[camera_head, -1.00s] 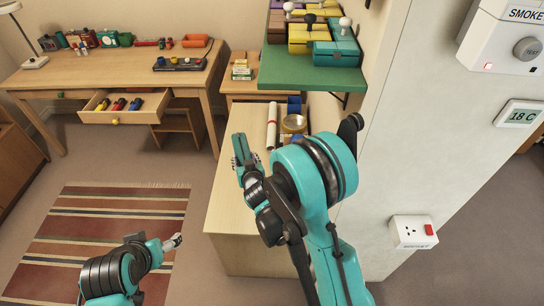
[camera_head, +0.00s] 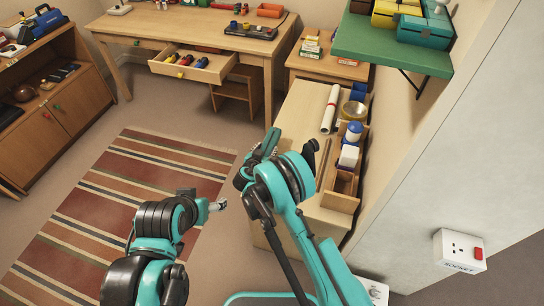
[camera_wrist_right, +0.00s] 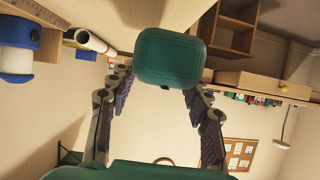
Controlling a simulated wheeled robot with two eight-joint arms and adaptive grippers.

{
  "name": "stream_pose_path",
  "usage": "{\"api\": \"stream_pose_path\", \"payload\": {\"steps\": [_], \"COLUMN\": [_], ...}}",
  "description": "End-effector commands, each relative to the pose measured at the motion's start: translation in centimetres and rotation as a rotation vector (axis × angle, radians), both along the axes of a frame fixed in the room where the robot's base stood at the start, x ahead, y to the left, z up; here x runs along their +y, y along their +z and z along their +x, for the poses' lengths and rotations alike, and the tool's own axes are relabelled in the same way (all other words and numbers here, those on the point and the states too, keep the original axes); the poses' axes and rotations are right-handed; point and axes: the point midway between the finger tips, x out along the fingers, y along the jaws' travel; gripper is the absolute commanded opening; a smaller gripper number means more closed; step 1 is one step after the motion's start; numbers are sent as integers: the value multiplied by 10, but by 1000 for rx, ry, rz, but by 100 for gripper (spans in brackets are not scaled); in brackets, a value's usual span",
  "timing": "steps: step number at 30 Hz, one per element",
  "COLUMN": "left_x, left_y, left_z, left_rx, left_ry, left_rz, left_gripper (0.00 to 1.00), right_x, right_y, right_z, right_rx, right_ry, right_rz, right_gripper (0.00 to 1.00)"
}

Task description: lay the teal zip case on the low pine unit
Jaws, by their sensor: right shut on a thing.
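The teal zip case (camera_wrist_right: 170,57) shows in the right wrist view as a rounded dark teal block between the fingertips of my right gripper (camera_wrist_right: 160,95). That gripper is shut on it.
The pine unit's top carries a white roll with a red band (camera_head: 331,108), a brass-coloured bowl (camera_head: 353,110) and a wooden tray (camera_head: 342,186) with bottles. Its near left part looks bare. A green shelf (camera_head: 385,48) juts from the wall above. An open drawer (camera_head: 193,68) is at the desk.

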Motion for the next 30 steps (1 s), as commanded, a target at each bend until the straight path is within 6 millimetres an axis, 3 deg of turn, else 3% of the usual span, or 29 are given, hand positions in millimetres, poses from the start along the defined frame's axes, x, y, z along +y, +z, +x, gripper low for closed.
{"api": "stream_pose_path", "payload": {"steps": [8,15,22,23,24,30], "left_x": [0,0,0,0,0,0], "left_y": [-10,-29,-27,-27,-27,-27], "left_z": [0,0,0,0,0,0], "left_rx": [0,0,0,0,0,0], "left_ry": [0,0,0,0,0,0], "left_rz": [0,0,0,0,0,0], "left_gripper": [73,73,73,73,73,73], "right_x": [-13,-13,-13,-13,-13,-13], "right_y": [-17,-52,-52,-53,-52,-52], "right_z": [17,17,16,16,16,16], "right_rx": [0,0,0,1,0,1], "right_ry": [2,2,1,1,1,2], "right_rz": [1,1,2,2,2,1], "right_gripper": [0,0,0,57,67,70]}}
